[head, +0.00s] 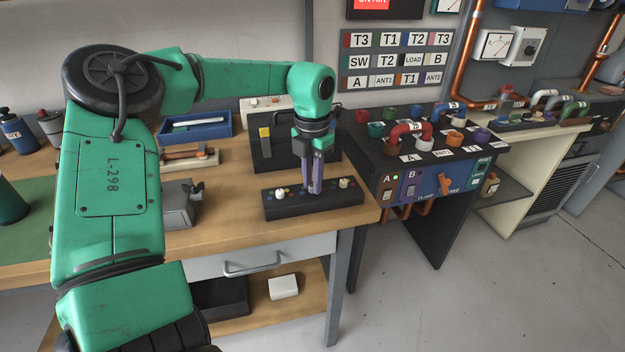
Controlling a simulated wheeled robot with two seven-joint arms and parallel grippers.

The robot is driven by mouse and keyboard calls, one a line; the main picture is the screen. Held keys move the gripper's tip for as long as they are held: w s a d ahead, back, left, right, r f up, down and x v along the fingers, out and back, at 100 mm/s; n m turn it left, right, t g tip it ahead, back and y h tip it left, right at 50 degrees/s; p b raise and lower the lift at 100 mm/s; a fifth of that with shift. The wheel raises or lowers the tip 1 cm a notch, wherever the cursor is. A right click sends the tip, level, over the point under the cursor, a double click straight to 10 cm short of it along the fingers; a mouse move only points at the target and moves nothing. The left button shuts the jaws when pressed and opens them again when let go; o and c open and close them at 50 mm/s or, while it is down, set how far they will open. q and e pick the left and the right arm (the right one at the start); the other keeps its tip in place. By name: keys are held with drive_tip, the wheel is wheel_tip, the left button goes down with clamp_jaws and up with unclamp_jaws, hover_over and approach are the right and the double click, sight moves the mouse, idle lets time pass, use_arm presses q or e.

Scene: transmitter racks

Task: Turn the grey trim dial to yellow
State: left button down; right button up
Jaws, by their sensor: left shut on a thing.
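A dark trim box (312,206) lies on the wooden bench near its front right corner. Its top carries a row of dials with small coloured dots around them. My left gripper (313,190) points straight down at the middle of the box, between these two. Its purple fingers are shut on the middle dial, which they almost wholly hide; I take it to be the grey one. Which colour its pointer faces cannot be seen. My right gripper is not in view.
A dark upright panel with a yellow handle (265,140) stands just behind the box. A blue tray (195,127) and a grey device (181,203) are to the left. A black console (412,155) with coloured sockets and pipes stands to the right.

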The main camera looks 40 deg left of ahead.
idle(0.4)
use_arm(q)
drive_tip(key=c, duration=0.8)
unclamp_jaws()
drive_tip(key=shift+o, duration=0.2)
wheel_tip(320, 180, up, 15)
drive_tip(key=shift+f, duration=0.2)
